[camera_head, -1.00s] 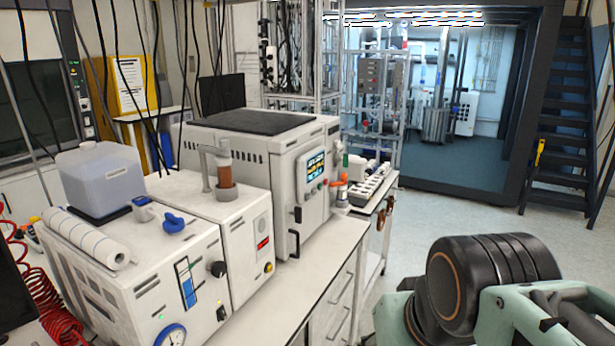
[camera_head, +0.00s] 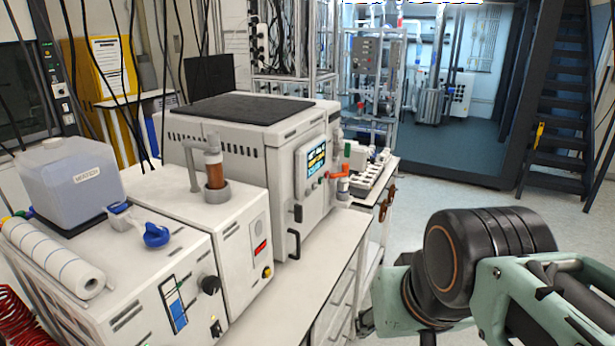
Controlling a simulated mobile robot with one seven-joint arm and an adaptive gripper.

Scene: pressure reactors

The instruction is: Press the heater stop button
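A large white cabinet unit (camera_head: 235,150) with a dark top stands on the bench. Its angled control panel (camera_head: 316,162) has a lit screen with small coloured marks and controls beside it. A smaller white unit (camera_head: 235,245) to its left carries a small red display (camera_head: 260,247) and a yellow-ringed knob or button (camera_head: 267,272). I cannot read any label, so I cannot tell which control is the heater stop button. Part of my arm, black and pale green, fills the lower right, apart from the units. My gripper's fingertips do not show.
The white bench (camera_head: 335,250) has a bare strip in front of the units. A plastic canister (camera_head: 70,185) and a paper roll (camera_head: 55,258) sit at the left. Open floor (camera_head: 470,190) lies right of the bench. Dark stairs (camera_head: 560,110) stand at the far right.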

